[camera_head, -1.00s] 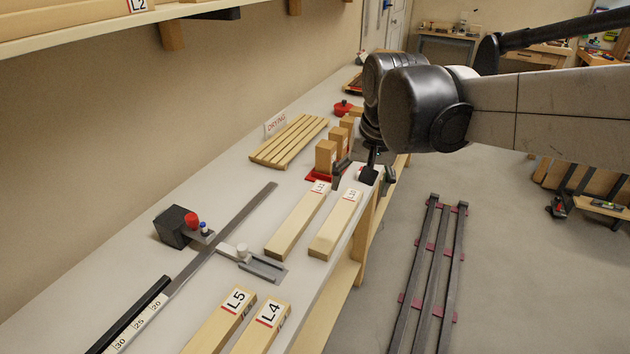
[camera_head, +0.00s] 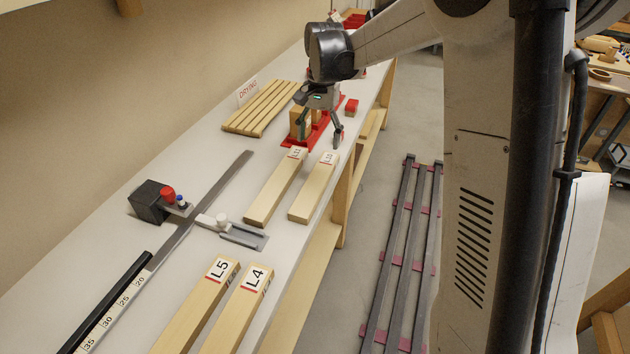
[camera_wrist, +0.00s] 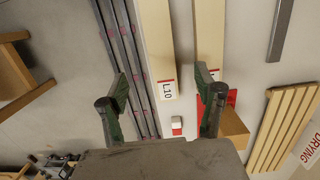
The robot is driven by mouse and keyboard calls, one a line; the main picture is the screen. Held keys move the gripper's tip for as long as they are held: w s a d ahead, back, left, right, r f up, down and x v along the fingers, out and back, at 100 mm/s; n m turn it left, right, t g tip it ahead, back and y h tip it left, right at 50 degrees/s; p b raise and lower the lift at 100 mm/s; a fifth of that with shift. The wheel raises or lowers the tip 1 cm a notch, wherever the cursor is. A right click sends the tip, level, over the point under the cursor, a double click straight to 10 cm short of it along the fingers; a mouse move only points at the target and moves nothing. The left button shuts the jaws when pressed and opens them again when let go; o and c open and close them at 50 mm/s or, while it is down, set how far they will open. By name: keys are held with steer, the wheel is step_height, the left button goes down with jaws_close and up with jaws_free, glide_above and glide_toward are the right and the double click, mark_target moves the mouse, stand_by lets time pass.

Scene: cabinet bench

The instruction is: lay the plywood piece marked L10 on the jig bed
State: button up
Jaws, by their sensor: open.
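The plywood piece marked L10 (camera_head: 313,192) lies flat on the bench near its front edge, beside a similar piece (camera_head: 275,189). In the wrist view, the L10 piece (camera_wrist: 158,40) runs up from its label, which shows between the finger ends. My gripper (camera_head: 320,141) is open and empty, above the labelled far end of the L10 piece; it also shows in the wrist view (camera_wrist: 162,80). A red base (camera_head: 347,110) with wooden blocks (camera_head: 299,121) stands just behind, partly hidden by my gripper. I cannot tell whether it is the jig bed.
Pieces L5 (camera_head: 197,303) and L4 (camera_head: 239,308) lie nearer. A metal rule (camera_head: 205,203) with a stop (camera_head: 236,232) and a black block (camera_head: 147,203) lie left. A slatted DRYING rack (camera_head: 260,108) stands behind. Dark rails with red crosspieces (camera_head: 405,258) lie below the bench's right side.

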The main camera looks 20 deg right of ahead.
mark_target(316, 180)
steer(key=f, duration=0.9)
steer(key=s+a+f, duration=0.1)
steer(key=f, duration=0.3)
steer(key=shift+f, duration=0.25)
steer(key=c, duration=1.6)
